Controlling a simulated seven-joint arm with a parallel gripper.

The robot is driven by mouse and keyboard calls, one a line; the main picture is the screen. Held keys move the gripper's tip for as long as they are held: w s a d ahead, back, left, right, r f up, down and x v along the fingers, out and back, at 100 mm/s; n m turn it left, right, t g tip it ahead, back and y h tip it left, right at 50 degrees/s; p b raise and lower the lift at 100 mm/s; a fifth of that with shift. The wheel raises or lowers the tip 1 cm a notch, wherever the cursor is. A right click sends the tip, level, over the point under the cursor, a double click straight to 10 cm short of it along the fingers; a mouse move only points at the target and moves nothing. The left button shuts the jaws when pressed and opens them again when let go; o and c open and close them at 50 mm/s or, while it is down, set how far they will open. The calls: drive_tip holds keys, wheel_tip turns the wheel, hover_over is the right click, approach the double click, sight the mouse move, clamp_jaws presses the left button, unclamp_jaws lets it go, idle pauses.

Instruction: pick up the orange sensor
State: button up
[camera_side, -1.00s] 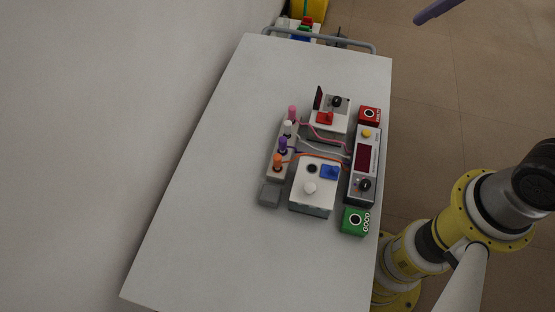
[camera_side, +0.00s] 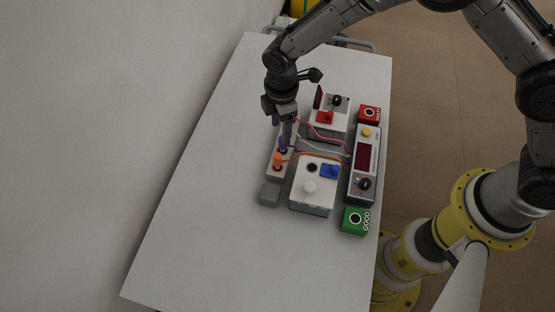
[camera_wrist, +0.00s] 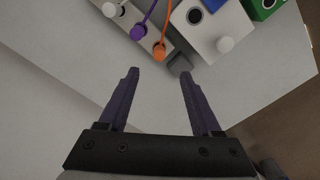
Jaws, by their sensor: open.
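The orange sensor (camera_side: 277,160) stands in a pale holder near its front end, with an orange cable running to the right. In the wrist view the orange sensor (camera_wrist: 160,53) shows just beyond the fingertips, centred between them but not enclosed. My gripper (camera_side: 285,132) points down over the back part of the holder and hides the pink and white sensors in the side view. In the wrist view my gripper (camera_wrist: 159,73) has its two purple fingers apart, with nothing between them. The purple sensor (camera_side: 283,146) stands directly behind the orange one.
A grey block (camera_side: 270,193) sits at the holder's front end. A white box (camera_side: 315,175) with a blue switch and white knob stands to the right. Beyond it are a meter (camera_side: 364,160), a green GOOD box (camera_side: 355,221) and a red box (camera_side: 369,114). The table's left side is clear.

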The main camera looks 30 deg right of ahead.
sight(277, 156)
wheel_tip(277, 156, down, 8)
drive_tip(key=shift+s+a+f, duration=0.1)
drive_tip(key=shift+a+f, duration=0.05)
drive_tip(key=shift+w+a+f, duration=0.1)
drive_tip(key=shift+a+f, duration=0.05)
drive_tip(key=shift+f, duration=1.2)
drive_tip(key=shift+w+a+f, duration=0.1)
drive_tip(key=shift+f, duration=1.2)
clamp_jaws()
